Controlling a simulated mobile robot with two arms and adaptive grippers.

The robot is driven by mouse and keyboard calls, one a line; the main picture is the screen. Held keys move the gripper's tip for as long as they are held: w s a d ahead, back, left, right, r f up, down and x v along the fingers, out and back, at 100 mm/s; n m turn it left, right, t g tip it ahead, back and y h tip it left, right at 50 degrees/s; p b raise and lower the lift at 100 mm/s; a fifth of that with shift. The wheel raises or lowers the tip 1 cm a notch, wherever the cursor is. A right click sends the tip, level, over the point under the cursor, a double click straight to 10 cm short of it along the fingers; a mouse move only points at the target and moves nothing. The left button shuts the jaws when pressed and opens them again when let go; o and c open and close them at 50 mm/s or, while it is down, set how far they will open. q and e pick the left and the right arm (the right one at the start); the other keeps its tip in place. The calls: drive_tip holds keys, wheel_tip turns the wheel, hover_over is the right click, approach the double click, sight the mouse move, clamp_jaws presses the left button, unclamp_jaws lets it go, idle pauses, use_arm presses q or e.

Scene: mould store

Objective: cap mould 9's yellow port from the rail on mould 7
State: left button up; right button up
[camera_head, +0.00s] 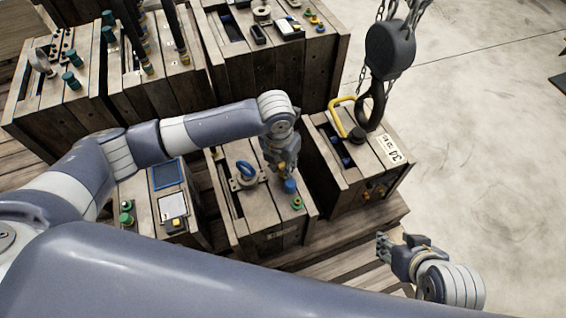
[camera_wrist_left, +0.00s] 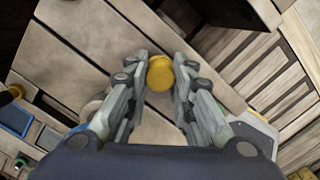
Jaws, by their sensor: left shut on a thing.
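My left gripper (camera_head: 283,170) is shut on a yellow cap (camera_wrist_left: 160,74), whose round face shows between the fingertips in the left wrist view. In the head view the gripper points down above the middle front wooden mould box (camera_head: 262,215). A blue fitting (camera_head: 290,186) and a green-and-yellow fitting (camera_head: 297,203) stand just below it on that box's top. No mould number 7 or 9 can be read, and I cannot pick out the yellow port. My right gripper (camera_head: 383,248) is at the lower right, away from the boxes; its finger opening is unclear.
A dark chain hook (camera_head: 372,103) hangs over the right box (camera_head: 345,185), which has a yellow handle (camera_head: 345,103) and a number label. A blue ring (camera_head: 246,169) stands on the middle box. More boxes stand behind. The concrete floor (camera_head: 480,130) at right is mostly clear.

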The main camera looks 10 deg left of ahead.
use_arm(q)
drive_tip(key=shift+f, duration=0.35)
use_arm(e)
drive_tip(key=shift+s+f, duration=0.15)
drive_tip(key=shift+s, duration=0.3)
use_arm(q)
drive_tip(key=o, duration=0.8)
drive_tip(key=r, duration=0.4)
drive_tip(key=s+r, duration=0.1)
drive_tip(key=r, duration=0.7)
drive_tip(key=shift+s+a, duration=0.15)
drive_tip(key=shift+a, duration=0.1)
drive_tip(key=shift+f, duration=0.1)
